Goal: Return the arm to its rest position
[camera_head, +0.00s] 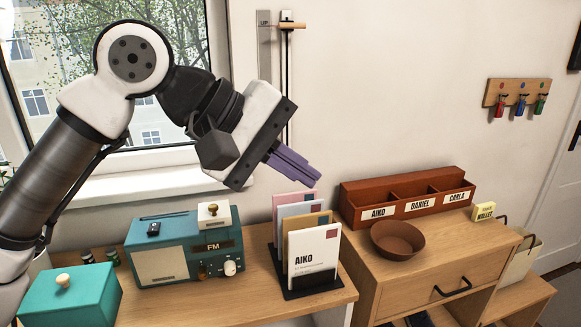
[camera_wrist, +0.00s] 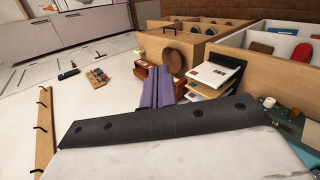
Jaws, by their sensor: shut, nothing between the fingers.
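My arm reaches in from the left in the head view, bent in front of the window. My gripper (camera_head: 292,166) is shut and empty, its purple fingers together and pointing right and slightly down. It hangs in the air above the letter rack, apart from the letters and the wall. In the wrist view my gripper (camera_wrist: 157,84) shows as closed purple fingers over the room, seen at a steep tilt.
Below stand a teal radio (camera_head: 184,249), a letter rack (camera_head: 312,289) with several envelopes, a teal box (camera_head: 72,298), a brown bowl (camera_head: 397,240) and a name-labelled organizer (camera_head: 436,205). A key rack (camera_head: 516,92) hangs on the wall. Air right of my gripper is free.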

